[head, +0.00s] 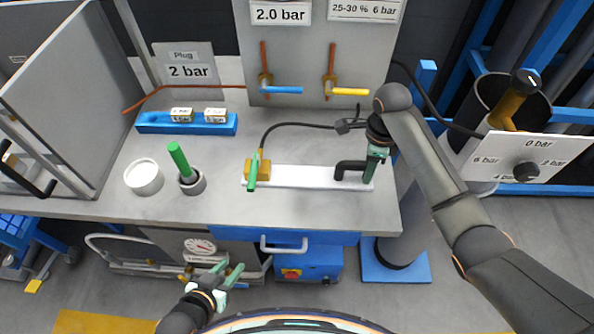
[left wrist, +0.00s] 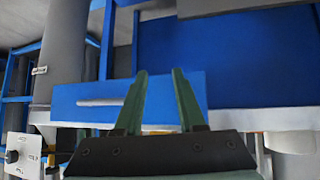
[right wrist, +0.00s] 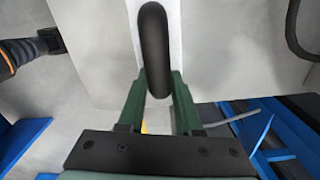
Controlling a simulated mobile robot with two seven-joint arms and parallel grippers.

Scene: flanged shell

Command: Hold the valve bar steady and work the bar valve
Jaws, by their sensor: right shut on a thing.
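The valve bar, a flat white bar (head: 305,177), lies on the grey bench. A brass valve (head: 262,171) with an upright-looking green lever (head: 252,176) sits at its left end. A black bent handle (head: 346,168) stands at its right end. My right gripper (head: 371,168) is shut on the black handle, which also shows between its fingers in the right wrist view (right wrist: 154,45). My left gripper (head: 226,270) is open and empty in front of the bench, below its front edge. Its spread fingers also show in the left wrist view (left wrist: 160,74).
A green-handled plug (head: 179,158) stands in a grey cup (head: 193,184), beside a white bowl (head: 144,178). A blue rack (head: 160,124) holds two labelled blocks. A dark hose (head: 300,125) runs behind the bar. A dial panel (head: 510,155) is at right.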

